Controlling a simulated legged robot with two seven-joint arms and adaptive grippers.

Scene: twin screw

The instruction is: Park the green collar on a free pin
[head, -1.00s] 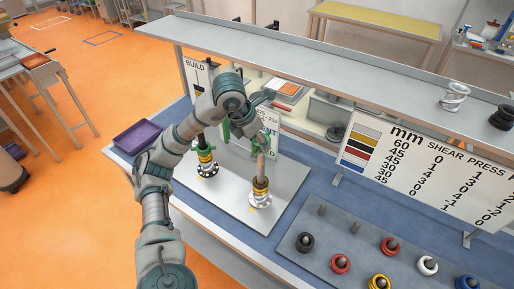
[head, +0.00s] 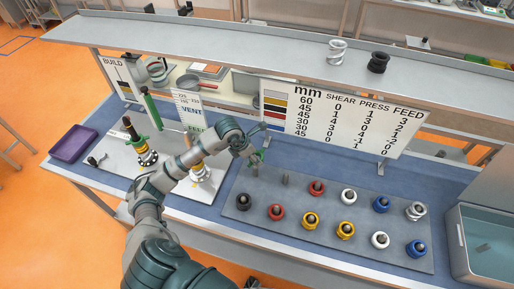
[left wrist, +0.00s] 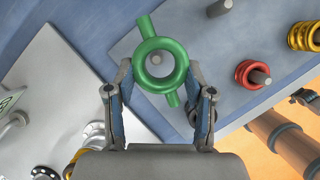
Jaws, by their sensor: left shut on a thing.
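My left gripper (head: 257,160) is shut on the green collar (left wrist: 178,46), a ring with two short lugs. The collar is over the back left of the grey pin board (head: 300,236). In the left wrist view a grey pin tip (left wrist: 156,59) shows inside the ring's hole; I cannot tell whether the ring is around the pin or only above it. Another bare pin (head: 285,178) stands just to the right; it also shows in the left wrist view (left wrist: 220,7). A jaw-like part, probably my right gripper (left wrist: 305,97), is cut off at the right edge.
Other pins carry collars: black (head: 243,202), red (head: 276,212), yellow (head: 310,221), white and blue. Two spindles (head: 147,157) stand on the pale plate to the left. A sign (head: 340,120) stands behind the board. A grey shelf (head: 220,40) runs above. A blue-grey bin (head: 462,240) is at the right.

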